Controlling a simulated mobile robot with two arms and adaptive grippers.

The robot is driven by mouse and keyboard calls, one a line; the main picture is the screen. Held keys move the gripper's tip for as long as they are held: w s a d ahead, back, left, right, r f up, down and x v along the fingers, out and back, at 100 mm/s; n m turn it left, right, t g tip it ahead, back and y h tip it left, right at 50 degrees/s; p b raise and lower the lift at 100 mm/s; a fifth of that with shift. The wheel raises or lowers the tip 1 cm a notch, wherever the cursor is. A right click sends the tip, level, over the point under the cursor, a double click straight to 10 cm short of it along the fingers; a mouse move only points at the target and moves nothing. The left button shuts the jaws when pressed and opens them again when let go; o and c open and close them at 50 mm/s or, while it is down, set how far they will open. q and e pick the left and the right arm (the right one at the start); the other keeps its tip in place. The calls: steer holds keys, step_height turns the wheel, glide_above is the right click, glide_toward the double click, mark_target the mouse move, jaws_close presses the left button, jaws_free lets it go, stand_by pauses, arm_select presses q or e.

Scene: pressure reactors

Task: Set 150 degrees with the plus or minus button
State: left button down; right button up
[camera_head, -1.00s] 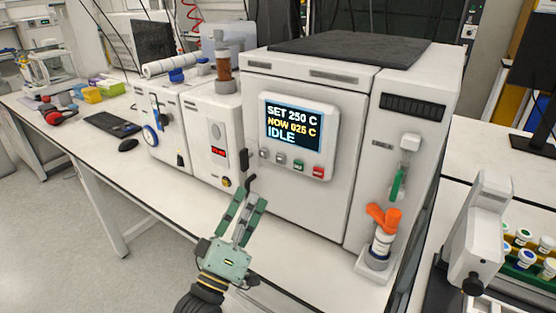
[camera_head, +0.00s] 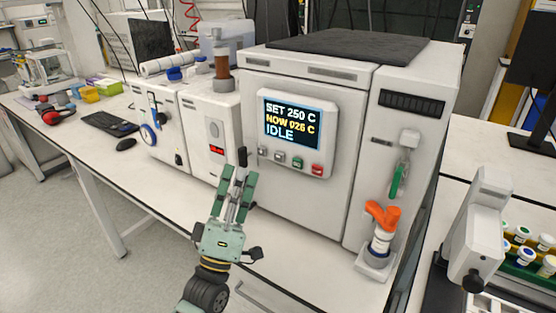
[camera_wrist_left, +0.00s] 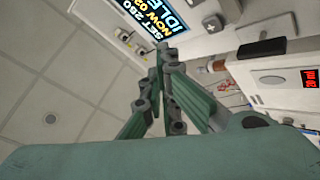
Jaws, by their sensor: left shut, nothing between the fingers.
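The white reactor oven's display (camera_head: 292,122) reads SET 250 C, NOW 026 C, IDLE; part of it shows in the left wrist view (camera_wrist_left: 150,22). Below it is a row of small buttons: two grey ones (camera_head: 262,151) and (camera_head: 280,157), a green one (camera_head: 298,162) and a red one (camera_head: 317,169). My left gripper (camera_head: 242,157) is shut and empty, its fingertips just left of the leftmost grey button. In the wrist view its fingertips (camera_wrist_left: 165,55) meet just below the buttons. Whether it touches the panel I cannot tell. My right gripper is not in view.
A smaller white device (camera_head: 213,138) with a red readout stands left of the oven. An orange-handled valve (camera_head: 383,215) stands at the oven's right front. A rack of vials (camera_head: 520,250) is at the far right. The bench front is mostly clear.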

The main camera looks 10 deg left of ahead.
mark_target(279, 157)
arm_select(q)
steer(key=w+d+b, duration=0.2)
steer(key=w, duration=0.4)
steer(key=shift+d, duration=0.15)
steer(key=shift+w, duration=0.1)
steer(key=shift+f, duration=0.1)
stand_by(1.1)
steer(key=shift+w+d+b, duration=0.15)
steer(key=shift+w+b, duration=0.2)
steer(key=shift+w, duration=0.05)
steer(key=shift+w+d, duration=0.1)
steer(key=shift+w, duration=0.25)
stand_by(0.5)
steer(key=shift+s, duration=0.1)
steer(key=shift+s+a, duration=0.25)
steer(key=shift+s, duration=0.45)
steer(key=shift+s, duration=0.1)
